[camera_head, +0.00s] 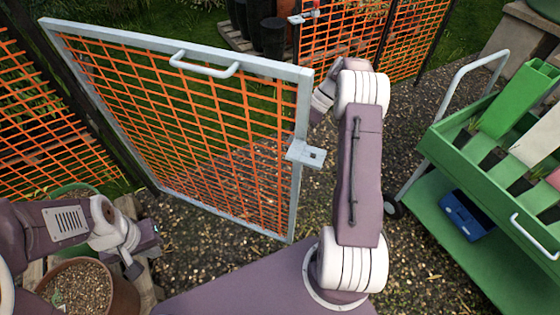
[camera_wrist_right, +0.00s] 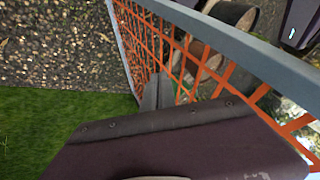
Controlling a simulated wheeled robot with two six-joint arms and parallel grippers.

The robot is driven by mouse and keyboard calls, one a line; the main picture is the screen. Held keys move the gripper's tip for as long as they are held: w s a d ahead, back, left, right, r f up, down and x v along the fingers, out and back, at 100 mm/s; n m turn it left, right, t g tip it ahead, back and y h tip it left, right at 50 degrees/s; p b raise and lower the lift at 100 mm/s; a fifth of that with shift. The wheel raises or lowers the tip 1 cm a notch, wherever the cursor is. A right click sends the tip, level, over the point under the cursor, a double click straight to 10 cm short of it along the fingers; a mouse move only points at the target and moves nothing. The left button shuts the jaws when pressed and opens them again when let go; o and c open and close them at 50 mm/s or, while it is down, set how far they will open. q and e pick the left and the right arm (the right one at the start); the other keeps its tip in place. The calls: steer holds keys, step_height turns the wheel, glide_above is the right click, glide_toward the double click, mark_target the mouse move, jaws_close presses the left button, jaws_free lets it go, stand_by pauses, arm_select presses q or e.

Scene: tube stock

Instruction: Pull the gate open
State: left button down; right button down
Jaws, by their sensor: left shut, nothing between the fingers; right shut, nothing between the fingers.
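The gate (camera_head: 305,110) has a grey metal frame and orange mesh. It stands swung out toward me, its free right edge well apart from the fence post behind. A white handle (camera_head: 205,66) is on its top rail and a latch plate (camera_head: 306,153) on its free edge. My right gripper (camera_head: 322,100) is shut and empty at the free edge, its tips partly hidden; I cannot tell whether it touches. In the right wrist view the gripper (camera_wrist_right: 158,90) is close to the mesh below the grey rail (camera_wrist_right: 245,50). My left gripper (camera_head: 148,242) is shut and empty, low at the left.
A plant pot (camera_head: 120,293) stands by my left gripper. Orange mesh fence (camera_head: 40,130) runs at left, with more fence (camera_head: 345,40) behind right. A green cart (camera_head: 450,235) with a blue box (camera_head: 466,215) stands at right. Gravel lies between the gate and cart.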

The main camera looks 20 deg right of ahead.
mark_target(272, 170)
steer(key=s+a+f, duration=0.1)
steer(key=a, duration=0.1)
steer(key=s+a+f+b, duration=0.1)
steer(key=s+a+f, duration=0.1)
steer(key=a, duration=0.1)
steer(key=shift+a+f, duration=0.3)
